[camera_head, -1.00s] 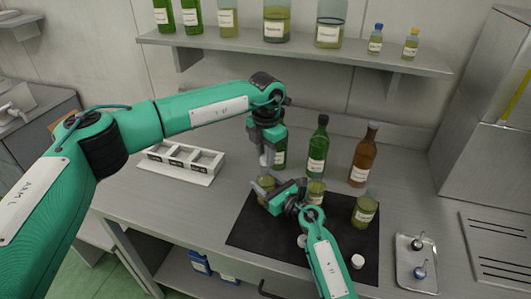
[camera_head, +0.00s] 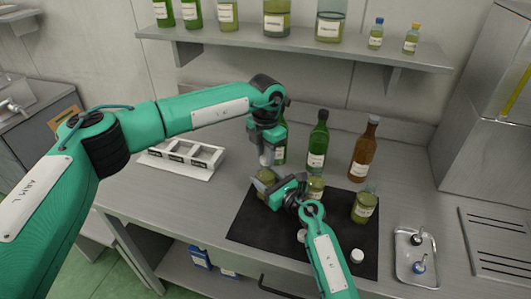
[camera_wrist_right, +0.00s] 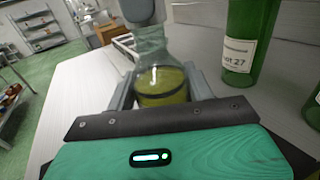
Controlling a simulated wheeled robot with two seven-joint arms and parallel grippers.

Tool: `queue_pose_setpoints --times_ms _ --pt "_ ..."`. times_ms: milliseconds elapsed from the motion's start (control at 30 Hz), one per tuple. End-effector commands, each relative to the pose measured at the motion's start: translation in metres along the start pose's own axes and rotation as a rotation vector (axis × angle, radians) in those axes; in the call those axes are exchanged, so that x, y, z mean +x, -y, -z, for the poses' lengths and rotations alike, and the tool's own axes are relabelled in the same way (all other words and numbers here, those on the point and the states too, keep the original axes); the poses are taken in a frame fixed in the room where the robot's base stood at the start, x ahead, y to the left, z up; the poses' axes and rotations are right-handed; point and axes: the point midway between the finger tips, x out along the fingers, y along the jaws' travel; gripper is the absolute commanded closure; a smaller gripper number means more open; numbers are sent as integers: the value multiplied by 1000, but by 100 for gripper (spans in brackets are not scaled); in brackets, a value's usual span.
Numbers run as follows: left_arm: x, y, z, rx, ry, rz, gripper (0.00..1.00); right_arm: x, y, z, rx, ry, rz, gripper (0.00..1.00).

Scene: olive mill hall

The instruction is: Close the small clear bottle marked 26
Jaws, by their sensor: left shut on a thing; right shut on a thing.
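The small clear bottle (camera_head: 265,178) holds yellow-green liquid and stands upright at the mat's left edge; its mark is not readable. In the right wrist view the bottle (camera_wrist_right: 162,85) sits between the fingers of my right gripper (camera_head: 272,189), which is shut on its body. My left gripper (camera_head: 266,158) points down right above the bottle's neck. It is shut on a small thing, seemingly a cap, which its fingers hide. In the right wrist view the grey left fingertips (camera_wrist_right: 143,10) are at the bottle's top; whether cap and neck touch is hidden.
A dark mat (camera_head: 290,245) carries jars (camera_head: 364,206) and two white caps (camera_head: 357,256). Green bottles (camera_head: 318,140) and a brown bottle (camera_head: 364,152) stand behind. A white rack (camera_head: 182,158) is left, a metal tray (camera_head: 416,258) right. A shelf (camera_head: 300,40) hangs above.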

Motion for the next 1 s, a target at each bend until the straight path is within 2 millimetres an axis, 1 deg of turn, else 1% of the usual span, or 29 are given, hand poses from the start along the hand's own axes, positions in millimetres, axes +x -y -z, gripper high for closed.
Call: queue_pose_setpoints --times_ms 500,533,633,767,1000 --pt "11 0 0 -3 -1 -1 92 0 0 1 0 -1 0 88" --pt "10 0 0 -2 0 -1 92 0 0 1 1 -1 0 100" --pt "10 0 0 24 0 -1 92 0 0 1 0 -1 0 100" --pt "10 0 0 157 0 -1 92 0 0 1 0 -2 0 100" --pt "10 -1 0 546 0 -2 92 0 0 1 0 -2 0 100"
